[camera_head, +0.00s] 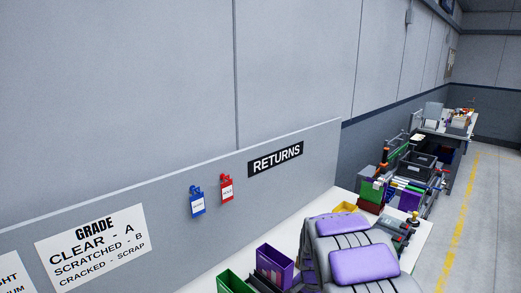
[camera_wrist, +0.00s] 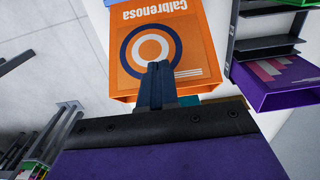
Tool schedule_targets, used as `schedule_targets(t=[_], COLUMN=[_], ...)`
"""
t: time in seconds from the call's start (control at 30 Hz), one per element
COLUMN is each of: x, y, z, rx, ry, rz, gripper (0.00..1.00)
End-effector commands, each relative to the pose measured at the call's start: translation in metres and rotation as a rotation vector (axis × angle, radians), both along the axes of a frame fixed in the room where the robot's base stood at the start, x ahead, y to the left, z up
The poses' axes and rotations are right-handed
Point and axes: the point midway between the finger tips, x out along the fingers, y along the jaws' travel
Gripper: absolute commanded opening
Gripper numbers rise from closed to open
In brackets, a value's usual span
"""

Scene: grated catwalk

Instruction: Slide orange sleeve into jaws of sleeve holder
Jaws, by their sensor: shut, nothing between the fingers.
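The orange sleeve (camera_wrist: 185,60) shows in the wrist view as a flat box-like piece with a blue and white ring print and the name "Calbrenosa". It lies on a pale surface at the top centre. My gripper (camera_wrist: 158,68) is shut and empty; its dark fingers overlap the sleeve's lower middle in the picture. I cannot tell whether they touch it. A dark frame with slats (camera_wrist: 268,45) stands right of the sleeve; I cannot tell whether it is the sleeve holder. In the head view I cannot make out the sleeve, and my arm covers part of the bench.
In the wrist view a purple box (camera_wrist: 285,82) sits close right of the sleeve, and dark bars (camera_wrist: 50,130) show at left. In the head view a purple bin (camera_head: 275,268) and green bin (camera_head: 233,283) stand on the bench before the wall panel (camera_head: 300,185). Clutter fills the right.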

Motion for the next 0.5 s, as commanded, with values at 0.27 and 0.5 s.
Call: schedule_targets(t=[0.27, 0.5], x=[-0.0003, -0.0004], y=[0.0001, 0.0001], z=[-0.0053, -0.0097], rx=[0.0, 0.0], ry=[0.001, 0.001], rz=[0.0, 0.0], gripper=[0.0, 0.0])
